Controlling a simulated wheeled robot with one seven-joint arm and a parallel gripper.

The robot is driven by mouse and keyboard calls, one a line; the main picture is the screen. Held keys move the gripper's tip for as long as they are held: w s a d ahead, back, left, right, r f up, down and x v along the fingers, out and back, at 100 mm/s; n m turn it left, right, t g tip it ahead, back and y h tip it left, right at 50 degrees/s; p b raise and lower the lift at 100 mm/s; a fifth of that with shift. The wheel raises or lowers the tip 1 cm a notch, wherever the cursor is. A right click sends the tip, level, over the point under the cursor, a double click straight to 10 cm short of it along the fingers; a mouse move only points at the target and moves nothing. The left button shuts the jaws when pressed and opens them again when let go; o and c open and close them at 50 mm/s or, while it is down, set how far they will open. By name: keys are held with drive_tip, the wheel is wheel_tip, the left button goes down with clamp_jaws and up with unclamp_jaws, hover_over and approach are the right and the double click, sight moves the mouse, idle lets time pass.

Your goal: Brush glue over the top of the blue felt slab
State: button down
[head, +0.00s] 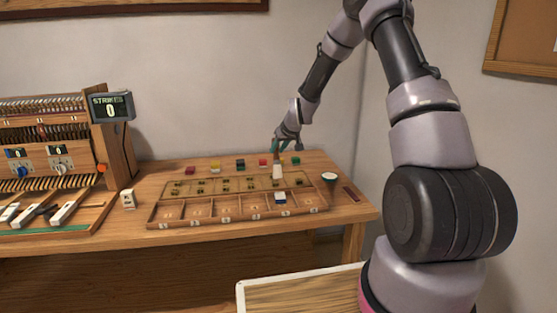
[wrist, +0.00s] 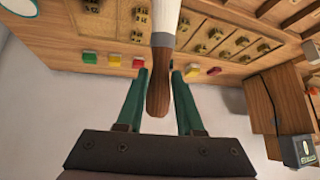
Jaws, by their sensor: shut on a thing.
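A small blue-topped piece with a white lower part (head: 280,197), seemingly the blue felt slab, lies in a front compartment of the wooden tray (head: 235,217). My gripper (head: 287,138) is over the back right of the tray. In the wrist view, my gripper (wrist: 158,95) is shut on the brown handle of a brush (wrist: 161,60). The brush's pale end points down in the head view (head: 278,171), behind and above the blue piece, apparently apart from it. A round dish with a pale rim (head: 329,176), perhaps the glue, stands right of the tray; part shows in the wrist view (wrist: 14,9).
Several coloured blocks line the table's back, including red (head: 188,169), yellow (head: 215,166) and green (head: 296,160). The tray's back rows hold small dark pieces. A dark red strip (head: 350,193) lies at right. A keyed wooden machine (head: 60,150) stands left.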

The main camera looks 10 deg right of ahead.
idle(0.4)
drive_tip(key=shift+f, duration=0.55)
